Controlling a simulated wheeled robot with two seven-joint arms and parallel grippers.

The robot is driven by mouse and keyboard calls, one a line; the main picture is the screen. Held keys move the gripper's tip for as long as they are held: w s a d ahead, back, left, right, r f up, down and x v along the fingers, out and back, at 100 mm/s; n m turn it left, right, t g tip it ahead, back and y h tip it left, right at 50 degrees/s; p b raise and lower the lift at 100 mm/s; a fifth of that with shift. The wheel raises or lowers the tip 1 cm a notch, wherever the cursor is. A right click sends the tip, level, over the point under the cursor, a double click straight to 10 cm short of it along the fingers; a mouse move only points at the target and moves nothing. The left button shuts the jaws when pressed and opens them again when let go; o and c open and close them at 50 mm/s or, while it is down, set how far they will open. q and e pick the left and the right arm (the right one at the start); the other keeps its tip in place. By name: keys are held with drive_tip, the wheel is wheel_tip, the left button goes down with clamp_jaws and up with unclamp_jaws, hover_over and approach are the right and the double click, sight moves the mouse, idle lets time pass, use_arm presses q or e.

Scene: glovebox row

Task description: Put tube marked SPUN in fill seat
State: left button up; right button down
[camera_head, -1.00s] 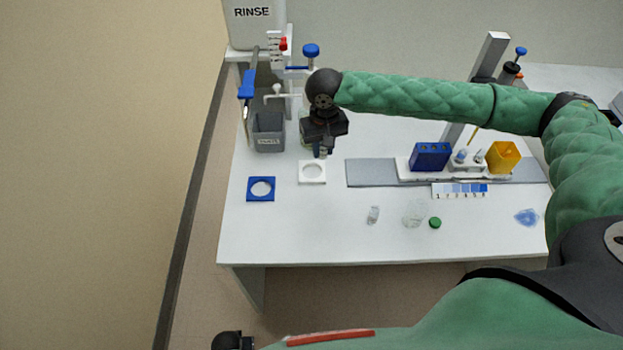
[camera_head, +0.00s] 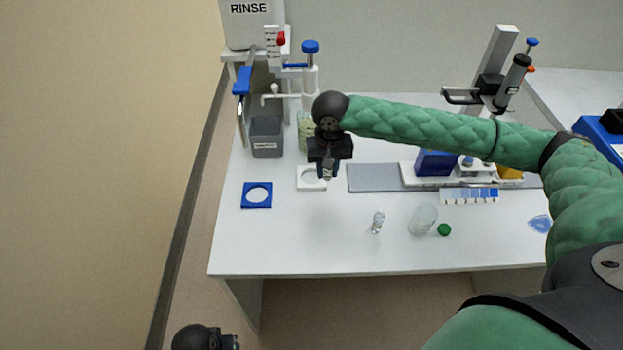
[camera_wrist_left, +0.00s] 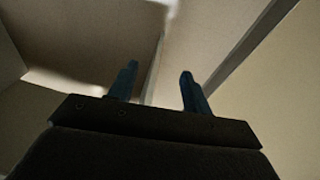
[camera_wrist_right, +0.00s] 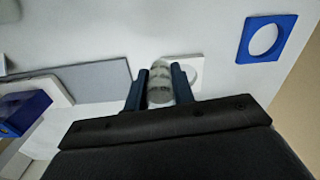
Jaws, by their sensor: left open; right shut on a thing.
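My right gripper (camera_head: 327,174) is shut on a small clear tube, which shows between its fingers in the right wrist view (camera_wrist_right: 160,82) with greyish bands. No marking on it can be read. The gripper is over the near right edge of a white square seat with a round hole (camera_head: 304,185), partly hiding it; I cannot tell the tube's height above it. A blue square seat with a hole (camera_head: 247,197) lies to the left, empty. I cannot tell which is the fill seat. My left gripper (camera_wrist_left: 158,85) is open and empty, away from the table.
A small clear vial (camera_head: 377,223), a clear jar (camera_head: 423,219) and a green cap (camera_head: 444,230) are at the front. A grey bin (camera_head: 267,137) and a RINSE container (camera_head: 250,22) stand at the back left. A blue rack (camera_head: 435,163) is on the right.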

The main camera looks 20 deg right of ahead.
drive_tip(key=s+d+r+m+p, duration=0.2)
drive_tip(key=d+m, duration=0.2)
drive_tip(key=d, duration=0.1)
drive_tip(key=p, duration=0.3)
hover_over(312, 180)
wheel_tip(312, 180, down, 7)
drive_tip(key=shift+w+r, duration=0.1)
use_arm(q)
drive_tip(key=s+a+f, duration=0.1)
drive_tip(key=f, duration=1.1)
drive_tip(key=s+a+f+p, duration=0.1)
drive_tip(key=s+a+f, duration=0.1)
drive_tip(key=f, duration=1)
drive_tip(key=shift+s, duration=0.15)
use_arm(e)
drive_tip(key=shift+f, duration=2.05)
use_arm(q)
drive_tip(key=shift+p, duration=0.35)
use_arm(e)
drive_tip(key=c, duration=1.5)
unclamp_jaws()
drive_tip(key=shift+f, duration=0.1)
use_arm(q)
drive_tip(key=shift+f, duration=0.1)
use_arm(e)
drive_tip(key=shift+o, duration=0.2)
